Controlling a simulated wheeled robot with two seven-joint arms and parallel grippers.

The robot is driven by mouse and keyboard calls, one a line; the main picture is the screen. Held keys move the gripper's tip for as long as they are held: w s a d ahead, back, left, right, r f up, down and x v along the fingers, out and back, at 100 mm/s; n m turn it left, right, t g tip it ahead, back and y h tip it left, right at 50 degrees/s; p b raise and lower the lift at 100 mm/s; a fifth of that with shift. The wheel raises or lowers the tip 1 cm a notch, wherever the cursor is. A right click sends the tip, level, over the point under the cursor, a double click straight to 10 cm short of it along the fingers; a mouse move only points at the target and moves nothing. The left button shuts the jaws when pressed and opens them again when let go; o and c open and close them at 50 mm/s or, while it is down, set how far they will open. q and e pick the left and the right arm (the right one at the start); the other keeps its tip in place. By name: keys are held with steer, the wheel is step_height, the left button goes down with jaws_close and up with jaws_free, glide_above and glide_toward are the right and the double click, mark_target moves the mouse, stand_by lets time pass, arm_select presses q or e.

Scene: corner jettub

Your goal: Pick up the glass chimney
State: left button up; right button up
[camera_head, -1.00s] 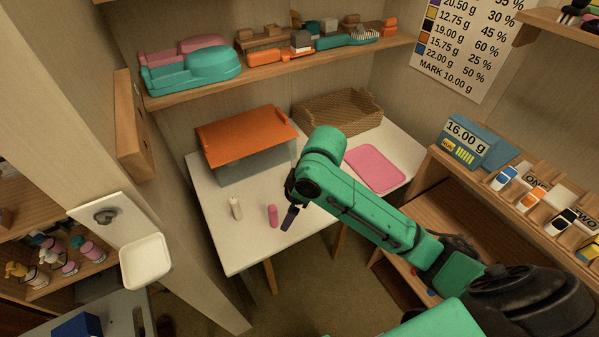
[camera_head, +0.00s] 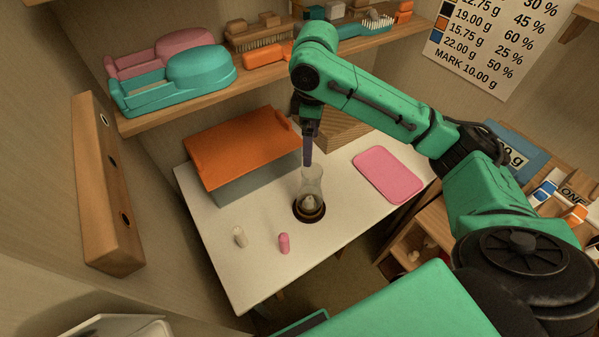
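The clear glass chimney (camera_head: 312,181) stands upright on a dark round lamp base (camera_head: 309,211) on the white table. A pale shape shows inside its lower part. My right gripper (camera_head: 308,157) points down, with its dark fingertips at the chimney's top rim. The fingers are seen edge-on, so I cannot tell their gap or whether they touch the glass. My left gripper is not in view.
A wicker basket (camera_head: 345,130) sits behind my gripper. A loaded wall shelf (camera_head: 270,75) overhangs the back.

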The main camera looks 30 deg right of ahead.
glide_above(310, 191)
steer(key=w+d, duration=0.2)
step_height(310, 191, down, 7)
steer(key=shift+s+r+p, duration=0.1)
steer(key=shift+r+p, duration=0.1)
steer(key=shift+p, duration=0.2)
steer(key=f, duration=0.4)
steer(key=f+p, duration=0.1)
steer(key=f, duration=0.1)
steer(key=shift+w+a+f, duration=0.1)
steer(key=shift+w+f, duration=0.15)
steer(key=shift+f, duration=0.3)
steer(key=shift+c, duration=0.9)
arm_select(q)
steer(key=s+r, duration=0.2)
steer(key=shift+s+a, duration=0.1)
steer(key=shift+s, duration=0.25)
arm_select(e)
steer(key=c, duration=1.1)
